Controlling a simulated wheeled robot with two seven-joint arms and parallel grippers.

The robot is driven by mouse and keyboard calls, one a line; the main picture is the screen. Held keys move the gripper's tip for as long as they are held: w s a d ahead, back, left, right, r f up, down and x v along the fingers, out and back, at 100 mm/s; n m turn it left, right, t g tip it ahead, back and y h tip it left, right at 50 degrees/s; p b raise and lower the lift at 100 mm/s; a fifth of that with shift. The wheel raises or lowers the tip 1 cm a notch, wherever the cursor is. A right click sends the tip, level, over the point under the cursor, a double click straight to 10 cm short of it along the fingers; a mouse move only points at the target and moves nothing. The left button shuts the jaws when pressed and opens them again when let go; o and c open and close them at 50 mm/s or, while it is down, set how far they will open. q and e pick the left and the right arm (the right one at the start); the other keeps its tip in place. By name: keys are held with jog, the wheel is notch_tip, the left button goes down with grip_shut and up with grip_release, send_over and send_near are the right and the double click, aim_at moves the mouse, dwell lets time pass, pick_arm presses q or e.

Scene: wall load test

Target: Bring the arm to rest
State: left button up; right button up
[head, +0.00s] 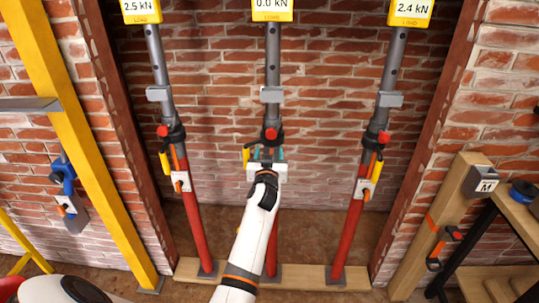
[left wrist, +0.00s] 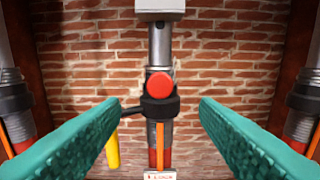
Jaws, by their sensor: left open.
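My left arm (head: 253,225) reaches forward from the bottom of the head view to the middle prop (head: 273,80). My left gripper (head: 265,154) is in front of the prop's black collar, near the red knob (head: 270,134). In the left wrist view its two teal fingers (left wrist: 160,125) are wide apart, with the collar (left wrist: 160,108) and red knob (left wrist: 159,85) showing between them. Nothing is held. The middle prop's yellow display (head: 272,8) reads 0.0 kN. My right gripper is not in view.
A left prop (head: 165,85) reads 2.5 kN and a right prop (head: 386,85) reads 2.4 kN. They stand close on both sides of the arm, on a wooden board (head: 308,277). A brick wall is behind. A yellow post (head: 85,140) stands left, a wooden bench (head: 520,210) right.

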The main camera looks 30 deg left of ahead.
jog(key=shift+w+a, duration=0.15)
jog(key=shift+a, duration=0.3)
